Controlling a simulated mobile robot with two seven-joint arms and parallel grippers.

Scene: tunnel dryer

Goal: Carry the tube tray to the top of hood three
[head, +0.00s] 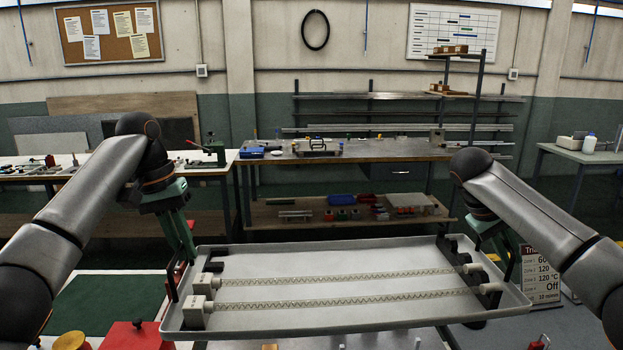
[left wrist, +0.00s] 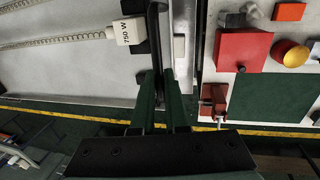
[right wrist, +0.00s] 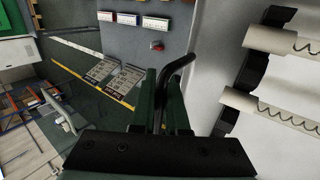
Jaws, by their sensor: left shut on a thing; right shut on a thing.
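The tube tray (head: 340,325) is a wide, shallow light-grey tray held level in front of me in the head view. Two clear tubes with coiled wire inside and white end blocks (head: 205,284) lie across it in black supports. My left gripper (head: 181,262) is shut on the tray's black left handle, which shows in the left wrist view (left wrist: 155,45). My right gripper (head: 509,262) is shut on the black right handle, which shows in the right wrist view (right wrist: 182,65). I cannot pick out hood three in these frames.
Below the tray's left side are a red box (head: 135,335), a yellow knob and a dark green panel (head: 108,305). A sign with zone temperatures (head: 541,272) stands at the right. A workbench with shelves (head: 360,152) stands behind. Floor shows between.

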